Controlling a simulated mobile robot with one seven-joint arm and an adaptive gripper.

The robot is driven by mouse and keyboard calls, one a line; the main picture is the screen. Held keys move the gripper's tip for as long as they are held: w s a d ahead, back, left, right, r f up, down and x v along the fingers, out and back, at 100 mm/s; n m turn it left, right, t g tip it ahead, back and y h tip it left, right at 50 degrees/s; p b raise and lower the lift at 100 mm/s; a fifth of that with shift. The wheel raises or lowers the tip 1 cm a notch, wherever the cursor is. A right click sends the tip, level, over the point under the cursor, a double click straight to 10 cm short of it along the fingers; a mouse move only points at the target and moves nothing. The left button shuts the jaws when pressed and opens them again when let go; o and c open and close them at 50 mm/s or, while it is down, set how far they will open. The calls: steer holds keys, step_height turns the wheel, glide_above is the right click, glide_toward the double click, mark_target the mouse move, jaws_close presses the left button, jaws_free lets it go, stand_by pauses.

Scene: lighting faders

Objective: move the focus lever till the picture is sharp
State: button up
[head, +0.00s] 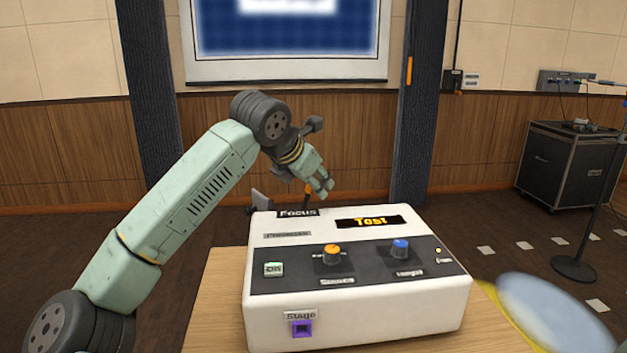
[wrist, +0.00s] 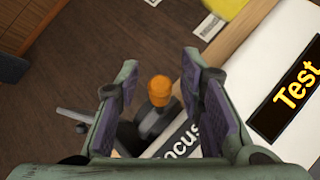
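The white control box (head: 360,318) stands on a wooden table, with a "Focus" label (head: 297,213) at its back left. The focus lever (head: 307,192), dark with an orange tip, rises behind that label, just below my gripper (head: 322,188). In the wrist view the lever's orange knob (wrist: 160,88) shows between the two fingers of my gripper (wrist: 160,68). The fingers are apart, with a gap on both sides of the knob, so my gripper is open. The projection screen (head: 270,30) shows a blurred blue picture with a white patch, its top cut off.
A pale blue disc (head: 550,312) is at the right. A black case (head: 568,165) stands farther back.

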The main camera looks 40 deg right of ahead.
jaws_close()
stand_by(0.6)
